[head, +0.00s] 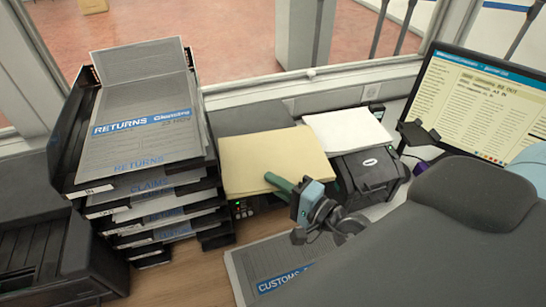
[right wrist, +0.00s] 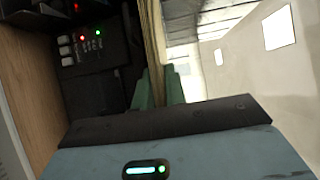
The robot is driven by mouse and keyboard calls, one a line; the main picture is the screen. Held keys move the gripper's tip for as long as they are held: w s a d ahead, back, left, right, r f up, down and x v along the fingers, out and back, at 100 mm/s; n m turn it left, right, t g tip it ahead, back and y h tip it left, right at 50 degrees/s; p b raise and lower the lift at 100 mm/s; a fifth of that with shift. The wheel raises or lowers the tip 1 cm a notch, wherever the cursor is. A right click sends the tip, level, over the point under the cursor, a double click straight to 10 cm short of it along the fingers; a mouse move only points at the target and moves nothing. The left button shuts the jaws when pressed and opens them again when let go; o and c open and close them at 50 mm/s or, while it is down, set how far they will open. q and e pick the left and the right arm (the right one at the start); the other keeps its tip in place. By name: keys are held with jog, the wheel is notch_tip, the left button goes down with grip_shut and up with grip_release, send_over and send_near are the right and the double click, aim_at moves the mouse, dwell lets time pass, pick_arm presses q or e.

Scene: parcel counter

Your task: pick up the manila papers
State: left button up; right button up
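The manila papers (head: 272,158) lie as a flat tan stack on a dark device with small lights, in the middle of the head view. My right gripper (head: 280,184) is at their near right edge, with a green finger over the top. In the right wrist view the edge of the papers (right wrist: 153,35) runs down between the two green fingers of my right gripper (right wrist: 158,88). The fingers are close to both faces of the stack. Whether they press on it I cannot tell. My left gripper is not in view.
A black tray rack (head: 75,130) with grey folders stands left of the papers. A small black printer (head: 370,173) with white paper (head: 345,130) is close on the right, and a monitor (head: 480,105) stands beyond. A grey customs folder (head: 248,270) lies in front on the wooden counter.

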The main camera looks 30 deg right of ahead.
grip_shut()
jog(key=shift+r, duration=0.15)
